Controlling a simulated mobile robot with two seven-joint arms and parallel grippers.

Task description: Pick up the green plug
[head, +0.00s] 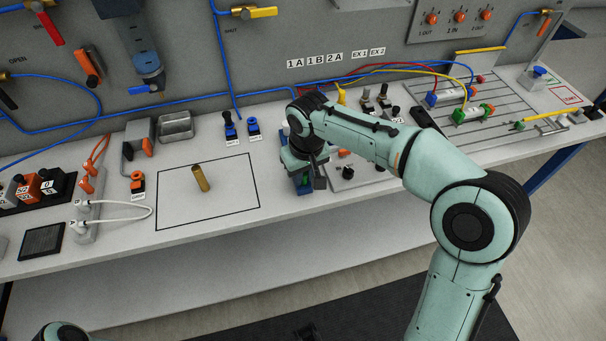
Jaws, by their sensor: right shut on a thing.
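My right gripper (306,178) points down at the bench, just right of the black-outlined rectangle. Its fingers are small and partly hidden by my own wrist. It is shut on a small green piece, which I take to be the green plug (307,180); only a little of its green shows between the fingers.
A metal tray (175,127) is at the back left. Rails with coloured terminal blocks (466,114) lie at right. Cables run along the grey back panel.

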